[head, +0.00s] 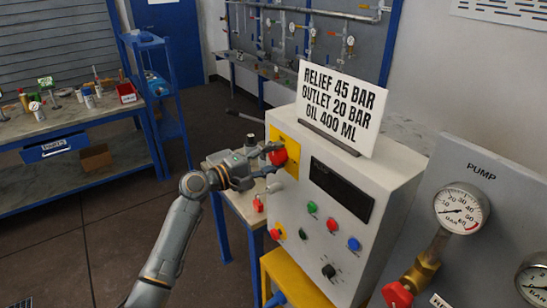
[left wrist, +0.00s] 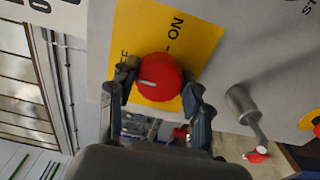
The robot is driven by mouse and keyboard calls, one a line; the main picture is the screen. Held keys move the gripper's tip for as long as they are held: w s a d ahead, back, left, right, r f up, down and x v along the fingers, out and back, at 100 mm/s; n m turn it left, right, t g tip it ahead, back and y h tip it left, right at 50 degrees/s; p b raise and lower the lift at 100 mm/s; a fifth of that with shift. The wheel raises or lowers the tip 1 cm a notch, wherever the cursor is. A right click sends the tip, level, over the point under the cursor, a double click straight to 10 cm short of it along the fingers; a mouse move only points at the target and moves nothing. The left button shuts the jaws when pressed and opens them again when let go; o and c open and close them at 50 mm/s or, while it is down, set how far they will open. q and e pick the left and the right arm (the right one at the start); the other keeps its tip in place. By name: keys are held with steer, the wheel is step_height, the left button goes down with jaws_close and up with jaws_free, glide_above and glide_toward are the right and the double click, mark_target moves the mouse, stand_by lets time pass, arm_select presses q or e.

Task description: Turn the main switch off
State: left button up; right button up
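The main switch is a red round knob (left wrist: 158,78) on a yellow plate (left wrist: 198,42) on the grey control box. In the head view the knob (head: 278,157) is at the box's upper left. "ON" is readable on the plate; the other label is partly hidden by a finger. A pale mark shows on the knob's face. My left gripper (left wrist: 158,88) is at the knob, one finger on each side. The fingers are spread, with what look like slim gaps; contact is unclear. My right gripper is not in view.
The control box (head: 350,193) carries a sign (head: 340,108), a dark display (head: 341,190) and several coloured buttons. A grey lever handle (left wrist: 243,105) sticks out near the right finger. A pump panel with a gauge (head: 461,210) stands at right. A workbench (head: 75,125) is at left.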

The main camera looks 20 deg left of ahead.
arm_select(q)
steer(key=o, duration=0.4)
steer(key=shift+c, duration=0.2)
steer(key=v, duration=1.2)
steer(key=shift+a+f, duration=0.1)
steer(key=shift+f, duration=0.05)
